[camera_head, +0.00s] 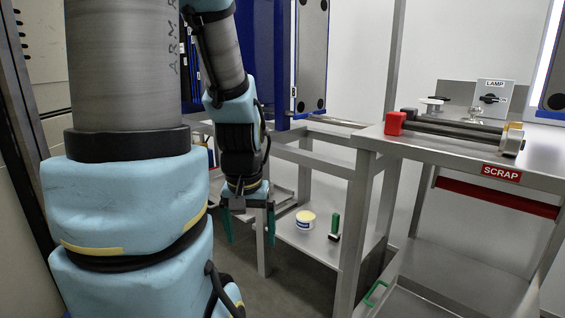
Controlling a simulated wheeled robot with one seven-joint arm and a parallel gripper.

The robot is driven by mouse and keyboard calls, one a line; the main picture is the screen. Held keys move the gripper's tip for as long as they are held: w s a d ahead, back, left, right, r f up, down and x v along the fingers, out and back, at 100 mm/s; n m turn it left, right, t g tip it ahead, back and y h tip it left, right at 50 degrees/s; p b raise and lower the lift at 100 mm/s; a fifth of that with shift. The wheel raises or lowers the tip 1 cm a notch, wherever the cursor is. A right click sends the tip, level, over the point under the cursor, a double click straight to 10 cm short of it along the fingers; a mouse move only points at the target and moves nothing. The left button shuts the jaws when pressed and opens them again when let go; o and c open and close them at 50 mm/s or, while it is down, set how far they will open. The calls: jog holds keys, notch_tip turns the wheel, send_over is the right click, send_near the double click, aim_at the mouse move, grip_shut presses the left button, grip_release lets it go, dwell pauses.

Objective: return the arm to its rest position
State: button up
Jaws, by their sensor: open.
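My arm fills the left of the head view in blue padded covers and grey links, bent at the elbow with its forearm hanging down. My gripper (250,226) points downward at the end of it. Its two dark green fingers are apart, and nothing shows between them. It hangs left of a yellow-lidded tub (305,219) and a small green-handled tool (335,227), apart from both. Part of my arm is hidden above the top edge of the picture.
A metal bench (448,148) with a SCRAP label (501,173) stands at right. On it lies a rod-like part with a red end (394,123); a LAMP switch box (493,97) stands behind. The tub and tool stand on a low shelf (318,243). A green handle (375,293) sits lower right.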

notch_tip(320, 180, up, 28)
jog(key=p, duration=2.6)
jog(key=shift+f, duration=0.25)
jog(key=shift+c, duration=0.2)
